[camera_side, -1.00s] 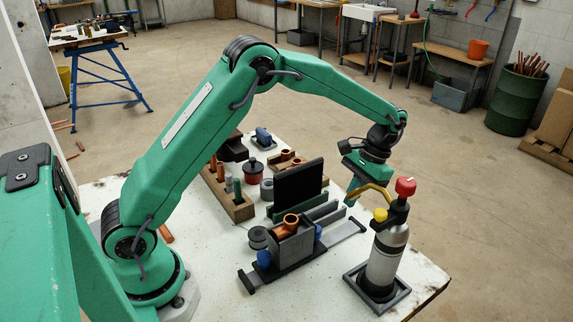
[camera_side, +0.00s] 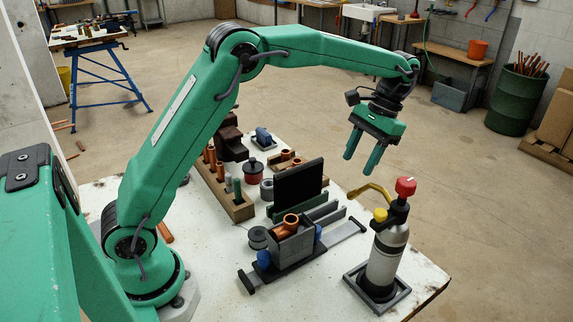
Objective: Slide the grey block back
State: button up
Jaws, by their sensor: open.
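The grey block (camera_side: 291,250) sits on a dark rail (camera_side: 340,232) near the front of the white table, with a copper fitting (camera_side: 289,224) in its top. Blue knobs (camera_side: 263,259) show at its sides. My gripper (camera_side: 361,167) is open and empty, fingers pointing down. It hangs in the air, up and to the right of the block in the picture, clear of it. Nothing hides the block's near face.
A torch bottle (camera_side: 388,255) with red knob and brass nozzle stands in a square holder right of the rail. A black upright panel (camera_side: 298,182) stands behind the block. A wooden rack (camera_side: 236,206) with copper pieces is left of the panel.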

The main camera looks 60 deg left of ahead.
notch_tip(320, 180, up, 4)
jog(key=m+t, duration=0.2)
jog(key=t, duration=0.2)
send_over(316, 226)
jog(key=shift+h, duration=0.3)
jog(key=f, duration=1.1)
jog(key=shift+s+d+f, duration=0.15)
jog(key=shift+s, duration=0.15)
jog(key=shift+f, duration=0.1)
jog(key=shift+d+f, duration=0.1)
jog(key=shift+f, duration=3.65)
jog(key=shift+c, duration=0.4)
grip_shut()
